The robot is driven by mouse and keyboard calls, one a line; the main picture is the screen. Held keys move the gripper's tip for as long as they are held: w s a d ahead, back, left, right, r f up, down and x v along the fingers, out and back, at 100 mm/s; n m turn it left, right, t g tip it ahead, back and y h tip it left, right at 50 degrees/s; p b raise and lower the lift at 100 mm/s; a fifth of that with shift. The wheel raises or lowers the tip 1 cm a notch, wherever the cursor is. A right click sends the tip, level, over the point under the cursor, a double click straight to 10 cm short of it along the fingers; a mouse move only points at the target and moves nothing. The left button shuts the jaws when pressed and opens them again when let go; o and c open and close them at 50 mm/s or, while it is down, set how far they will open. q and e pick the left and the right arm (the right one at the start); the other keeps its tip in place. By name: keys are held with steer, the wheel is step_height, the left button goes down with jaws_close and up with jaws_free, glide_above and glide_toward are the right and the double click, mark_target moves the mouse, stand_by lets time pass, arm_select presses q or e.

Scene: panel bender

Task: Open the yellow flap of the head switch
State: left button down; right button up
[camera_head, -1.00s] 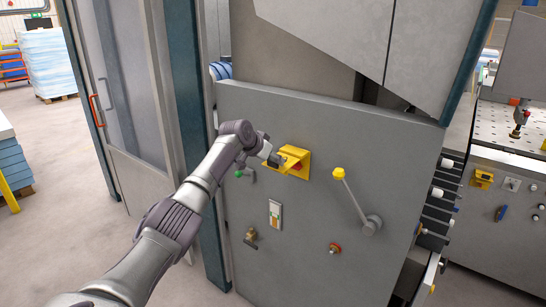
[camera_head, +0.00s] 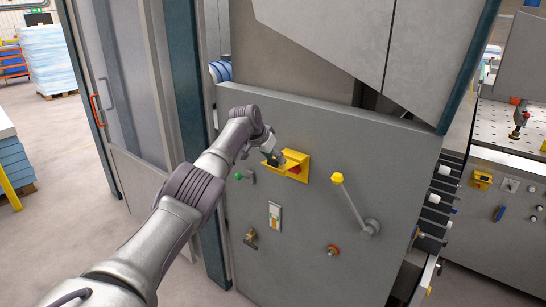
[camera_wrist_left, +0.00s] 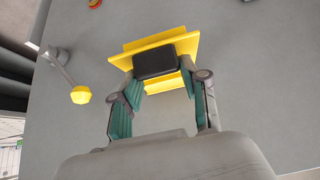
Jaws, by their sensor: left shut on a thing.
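The yellow flap (camera_head: 297,161) of the head switch is on the grey panel, with a red part (camera_head: 294,170) showing beneath it. My left gripper (camera_head: 274,158) is at the flap's left side, its dark fingertips touching the yellow. In the left wrist view, the yellow flap (camera_wrist_left: 178,46) spans the gap beyond the fingers. A black block (camera_wrist_left: 155,63) and a yellow strip (camera_wrist_left: 166,84) sit between the fingertips. The left fingers (camera_wrist_left: 160,90) are apart by the width of what they hold. The exact contact is partly hidden. My right gripper is not in view.
The grey panel (camera_head: 310,230) also carries a lever with a yellow knob (camera_head: 338,178), a green-tipped switch (camera_head: 239,176), a white-and-orange switch (camera_head: 274,216), a brass-coloured knob (camera_head: 250,238) and an orange-red knob (camera_head: 333,249). A dark door post (camera_head: 185,95) stands left.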

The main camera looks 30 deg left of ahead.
arm_select(q)
steer(key=shift+w+r, duration=0.15)
steer(key=c, duration=1)
jaws_free()
steer(key=o, duration=0.4)
steer(key=shift+w+d+f, duration=0.1)
steer(key=shift+w+f, duration=0.1)
steer(key=shift+f, duration=0.05)
steer(key=shift+o, duration=0.2)
steer(key=shift+w+f, duration=0.1)
steer(key=shift+s+r, duration=0.25)
steer(key=shift+s, duration=0.1)
steer(key=v, duration=1.1)
steer(key=shift+r, duration=0.15)
